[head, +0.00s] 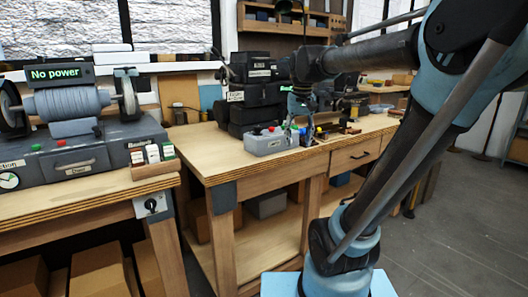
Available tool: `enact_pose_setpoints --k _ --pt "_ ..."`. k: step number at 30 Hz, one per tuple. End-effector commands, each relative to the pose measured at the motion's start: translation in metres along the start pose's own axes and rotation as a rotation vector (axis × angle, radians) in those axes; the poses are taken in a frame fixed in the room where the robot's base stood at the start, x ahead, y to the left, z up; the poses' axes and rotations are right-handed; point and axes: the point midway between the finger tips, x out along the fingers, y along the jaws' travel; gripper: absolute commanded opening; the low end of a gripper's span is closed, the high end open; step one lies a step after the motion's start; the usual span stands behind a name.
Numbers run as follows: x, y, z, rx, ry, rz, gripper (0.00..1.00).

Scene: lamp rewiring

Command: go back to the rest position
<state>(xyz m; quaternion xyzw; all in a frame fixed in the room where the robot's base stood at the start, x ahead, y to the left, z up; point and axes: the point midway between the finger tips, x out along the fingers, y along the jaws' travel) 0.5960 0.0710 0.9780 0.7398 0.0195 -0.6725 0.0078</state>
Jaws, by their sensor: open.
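My arm rises from its light blue base at the lower right, bends at the upper right and reaches left over the middle workbench (215,170). My gripper (300,112) hangs from the dark wrist, pointing down, above or in front of the things on that bench. It is small and dark against the clutter. It looks open, and I see nothing held in it. Its exact height above the bench cannot be told.
Black stacked cases (255,95) stand behind. A left bench (75,197) carries a machine (70,105) with a "No power" sign (56,73). Open grey floor (465,210) lies at right.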

Motion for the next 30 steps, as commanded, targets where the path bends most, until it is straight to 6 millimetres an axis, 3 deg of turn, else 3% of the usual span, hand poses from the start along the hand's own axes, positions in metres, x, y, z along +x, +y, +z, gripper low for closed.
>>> enact_pose_setpoints --k 1,9,18,24,30 --pt "0.012 0.008 0.016 0.005 0.006 0.001 0.47" --pt "0.077 0.039 0.087 0.011 0.043 0.006 0.47" --pt "0.158 0.061 0.158 0.015 0.082 0.017 0.47" --pt "0.19 0.067 0.182 0.015 0.096 0.022 0.47" --pt "0.197 0.068 0.188 0.016 0.1 0.023 0.47"
